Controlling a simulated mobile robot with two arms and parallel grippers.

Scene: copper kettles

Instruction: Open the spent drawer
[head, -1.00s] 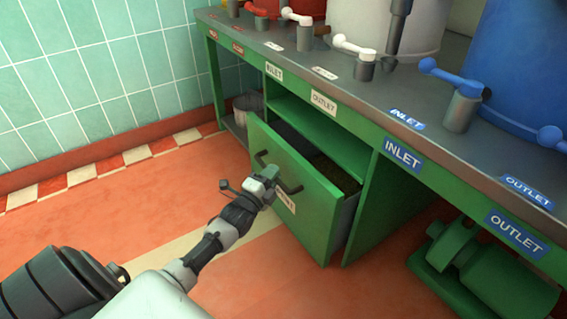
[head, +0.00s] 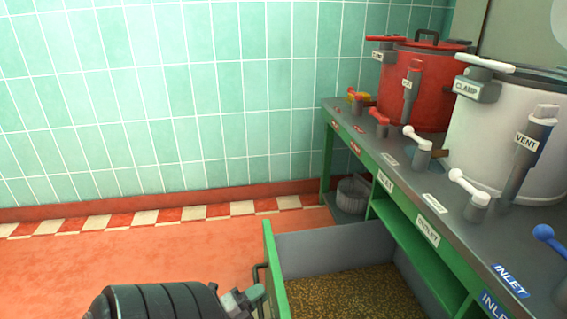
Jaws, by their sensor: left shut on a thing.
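The spent drawer (head: 330,252) stands pulled well out of the green bench in the head view, with grey inner walls and a green front. Brown, speckled grain-like material (head: 350,292) covers its bottom. The drawer's dark bar handle (head: 260,273) is on the outer side of the front, partly hidden. My left gripper (head: 256,292) is at the handle and shut on it, low in the picture. The drawer's near end is cut off by the bottom edge. My right gripper is not in view.
The green bench (head: 428,205) has a grey top holding a red kettle (head: 425,85), a white kettle (head: 500,130) and several valve levers. A ribbed grey bucket (head: 353,195) sits on its low shelf. Open orange floor (head: 120,265) lies left of the drawer, up to the tiled wall.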

